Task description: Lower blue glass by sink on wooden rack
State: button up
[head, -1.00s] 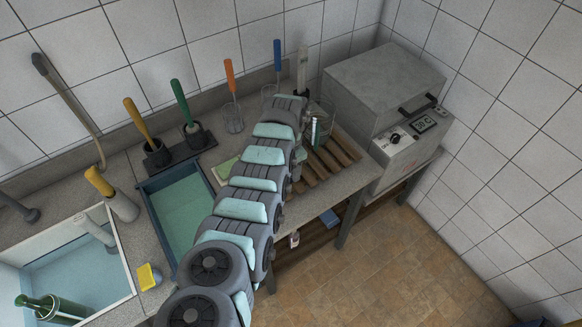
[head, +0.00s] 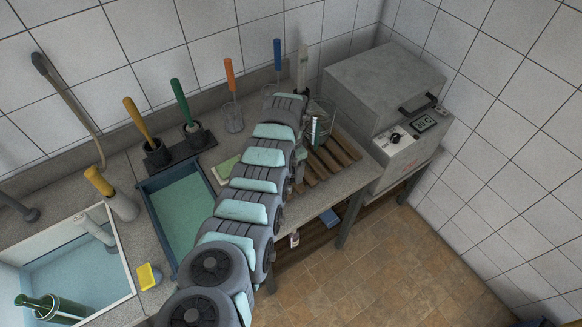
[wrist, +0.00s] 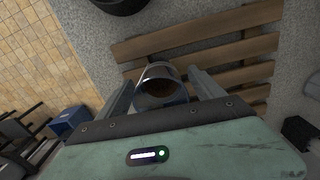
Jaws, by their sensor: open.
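My gripper (wrist: 161,77) is open in the wrist view, with one finger on each side of a bluish-grey see-through glass (wrist: 162,92). The glass is seen from above through its mouth, over the wooden rack (wrist: 198,52), and brown shows through its bottom. I cannot tell whether the fingers touch its sides. In the head view the rack (head: 336,158) lies on the counter at the right, left of the grey oven-like box. My arm hides most of the gripper and the glass there.
A clear beaker (head: 321,118) stands at the rack's back end. A blue-rimmed basin (head: 160,215) and a sink (head: 128,270) with a green bottle (head: 50,308) lie to the left. The grey box (head: 385,90) with a display closes off the right. Open floor lies in front.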

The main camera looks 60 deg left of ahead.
notch_tip(320, 180, up, 10)
jog(key=shift+b, duration=0.3)
jog(key=shift+r, duration=0.1)
dwell(0.5)
